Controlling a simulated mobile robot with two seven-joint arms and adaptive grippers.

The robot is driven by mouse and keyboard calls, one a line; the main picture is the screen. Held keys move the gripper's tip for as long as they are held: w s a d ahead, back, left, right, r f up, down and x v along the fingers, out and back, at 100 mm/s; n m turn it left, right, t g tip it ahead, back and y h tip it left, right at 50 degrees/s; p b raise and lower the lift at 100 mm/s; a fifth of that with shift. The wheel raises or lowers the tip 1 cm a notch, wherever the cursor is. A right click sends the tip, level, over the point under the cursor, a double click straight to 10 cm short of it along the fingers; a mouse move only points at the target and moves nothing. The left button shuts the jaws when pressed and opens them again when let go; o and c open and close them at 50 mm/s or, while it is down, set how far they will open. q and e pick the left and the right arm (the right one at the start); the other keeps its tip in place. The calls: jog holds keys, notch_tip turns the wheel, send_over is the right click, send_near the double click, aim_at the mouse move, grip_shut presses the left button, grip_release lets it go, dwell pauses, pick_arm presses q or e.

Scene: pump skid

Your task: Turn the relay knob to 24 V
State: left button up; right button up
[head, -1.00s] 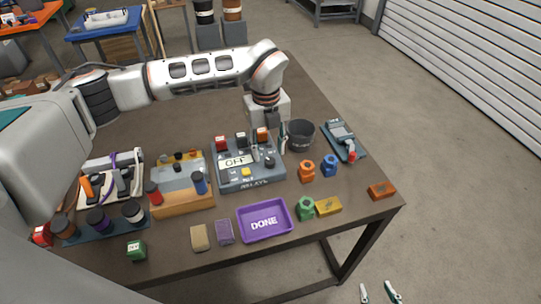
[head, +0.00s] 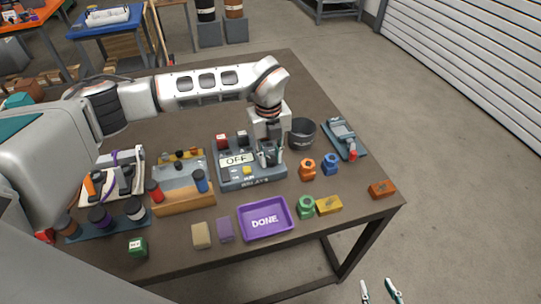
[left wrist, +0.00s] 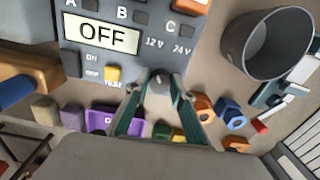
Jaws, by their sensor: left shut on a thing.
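The relay panel (head: 232,181) is a grey-blue box on the table, and its display (head: 237,159) reads OFF. In the left wrist view the display (left wrist: 101,36) also reads OFF, with the labels 12 V (left wrist: 154,42) and 24 V (left wrist: 183,50) to its right. The relay knob (left wrist: 159,82) is grey and sits below these labels. My left gripper (head: 270,158) is over the panel's right part. In the left wrist view its fingers (left wrist: 160,92) are on either side of the knob, shut on it. Which way the knob points is hard to tell.
A dark cup (head: 303,134) stands close to the right of the panel. A purple DONE tray (head: 265,236) lies in front of it, with orange (head: 307,174) and blue (head: 330,164) fittings to the right. A tan block with bottles (head: 184,205) stands to the left.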

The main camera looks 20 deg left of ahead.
aim_at(270, 158)
pick_arm(q)
jog(key=m, duration=0.6)
jog(key=shift+w, duration=0.1)
jog(key=m, duration=0.5)
jog(key=shift+d+m, duration=0.1)
jog(key=shift+m, duration=0.3)
dwell(0.5)
jog(key=o, duration=1.1)
jog(key=shift+r, duration=0.1)
notch_tip(270, 158, up, 12)
